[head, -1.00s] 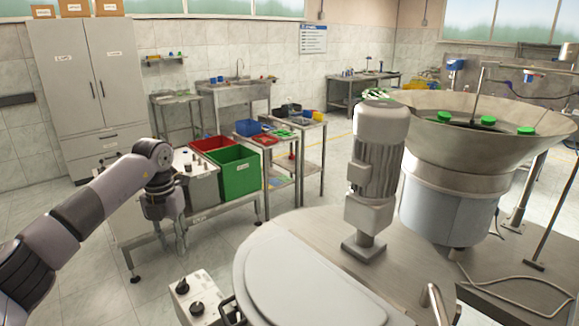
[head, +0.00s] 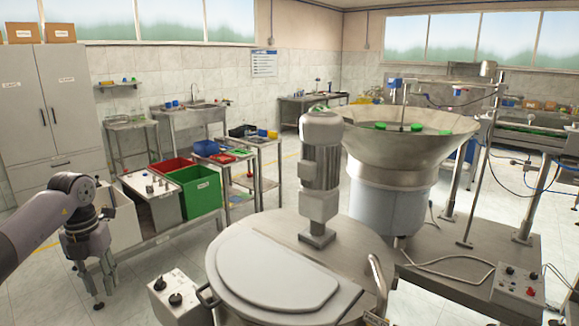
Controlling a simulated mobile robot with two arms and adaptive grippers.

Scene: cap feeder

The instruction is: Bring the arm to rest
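My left arm comes in from the left edge, and its gripper (head: 95,268) hangs down in front of the left end of the low metal table. Its two slim fingers look apart, with nothing seen between them. It holds no object that I can see. My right gripper is not in view.
A lidded steel tank (head: 275,275) with a grey motor (head: 320,170) fills the front middle. A steel feeder bowl (head: 390,155) with green caps (head: 445,132) stands behind it. Red (head: 168,167) and green (head: 197,190) bins stand on the low table. A knob box (head: 172,298) is near the front.

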